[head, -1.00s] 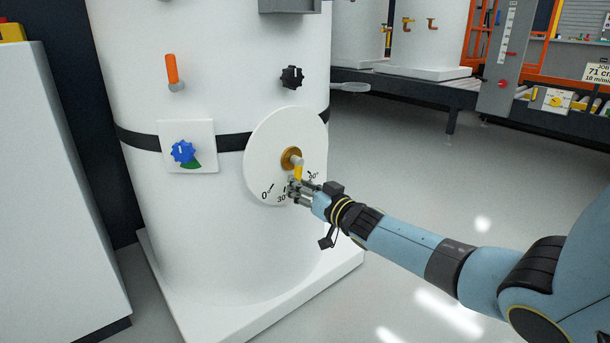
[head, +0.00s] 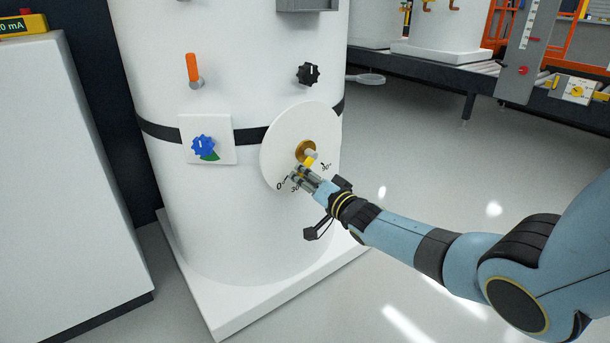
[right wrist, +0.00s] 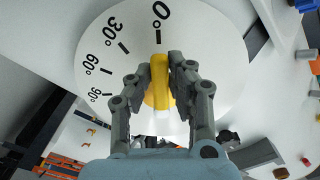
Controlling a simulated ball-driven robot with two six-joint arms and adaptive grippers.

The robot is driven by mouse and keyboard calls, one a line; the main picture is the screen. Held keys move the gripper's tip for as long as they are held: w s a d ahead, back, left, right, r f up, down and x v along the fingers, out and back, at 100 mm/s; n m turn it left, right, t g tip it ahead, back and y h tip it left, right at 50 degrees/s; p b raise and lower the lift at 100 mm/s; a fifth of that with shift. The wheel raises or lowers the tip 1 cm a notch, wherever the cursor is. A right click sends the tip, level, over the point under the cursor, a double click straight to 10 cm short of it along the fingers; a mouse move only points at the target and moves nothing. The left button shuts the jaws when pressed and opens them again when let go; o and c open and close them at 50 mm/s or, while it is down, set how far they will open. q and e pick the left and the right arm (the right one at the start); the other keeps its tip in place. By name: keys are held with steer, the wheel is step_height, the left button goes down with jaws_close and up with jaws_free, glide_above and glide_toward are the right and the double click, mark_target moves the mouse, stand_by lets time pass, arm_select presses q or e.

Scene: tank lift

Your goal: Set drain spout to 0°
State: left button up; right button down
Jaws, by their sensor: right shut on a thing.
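The drain spout is a yellow lever (head: 309,161) on a brass hub (head: 305,150), in front of a round white dial plate (head: 283,135) on the tank. My right gripper (head: 298,173) is shut on the spout near its tip and covers part of it in the head view. In the right wrist view the yellow spout (right wrist: 158,85) lies between the two fingers (right wrist: 158,68). Its tip points at the 0° tick, in line with it as far as I can tell. The 30°, 60° and 90° marks are off to the left there. My left gripper is not in view.
The white tank (head: 235,225) also carries a blue knob (head: 204,146), an orange lever (head: 193,68) and a black knob (head: 308,73). A white cabinet (head: 65,180) stands at the left. The floor right of the tank is clear.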

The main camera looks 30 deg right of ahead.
stand_by(0.4)
steer(key=c, duration=1.2)
jaws_free()
steer(key=shift+c, duration=0.2)
steer(key=shift+s, duration=0.15)
steer(key=s+d, duration=0.1)
steer(key=s, duration=1)
steer(key=shift+s, duration=0.4)
